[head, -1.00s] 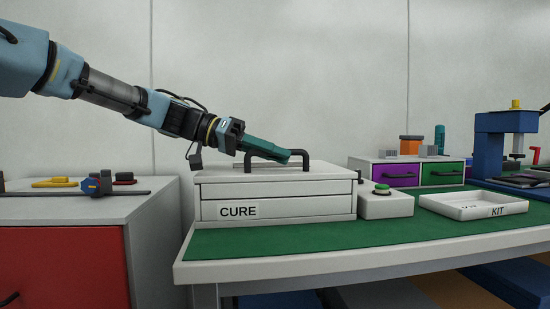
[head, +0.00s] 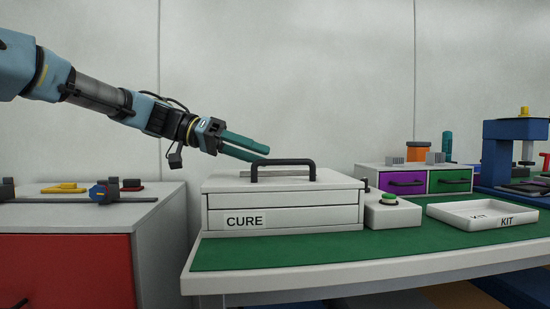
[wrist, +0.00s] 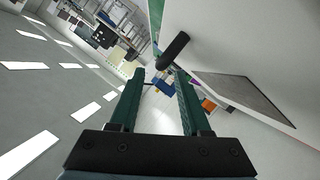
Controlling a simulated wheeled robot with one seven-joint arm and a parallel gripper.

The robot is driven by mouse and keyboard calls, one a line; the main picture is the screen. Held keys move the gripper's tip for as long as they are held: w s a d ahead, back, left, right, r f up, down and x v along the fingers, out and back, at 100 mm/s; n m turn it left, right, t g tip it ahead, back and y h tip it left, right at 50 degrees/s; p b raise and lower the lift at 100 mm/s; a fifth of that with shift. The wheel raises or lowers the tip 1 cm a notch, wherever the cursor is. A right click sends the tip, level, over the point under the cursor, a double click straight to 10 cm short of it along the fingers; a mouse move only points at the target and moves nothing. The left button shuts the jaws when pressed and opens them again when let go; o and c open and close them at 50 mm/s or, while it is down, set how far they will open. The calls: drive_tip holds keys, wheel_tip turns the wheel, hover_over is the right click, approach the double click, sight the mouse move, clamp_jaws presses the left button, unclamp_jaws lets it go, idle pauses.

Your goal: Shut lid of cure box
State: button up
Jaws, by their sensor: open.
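The white cure box (head: 310,218) stands on the green mat, with a "CURE" label on its front. Its lid (head: 225,183) lies flat on the box with no wide gap showing. A black bar handle (head: 283,162) rises from the lid. My gripper (head: 262,152) is open and empty, above the back left of the lid, behind the handle and apart from it as far as I can tell. In the wrist view the green fingers (wrist: 157,72) are spread, with the black handle (wrist: 173,50) beyond their tips and the pale lid (wrist: 235,45) at right.
A box with a green button (head: 388,199) stands right of the cure box. A white KIT tray (head: 480,213) lies further right, before a purple and green drawer unit (head: 405,183). A grey-topped red cabinet (head: 60,215) stands at left.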

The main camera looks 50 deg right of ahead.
drive_tip(key=v, duration=0.5)
drive_tip(key=shift+p, duration=0.3)
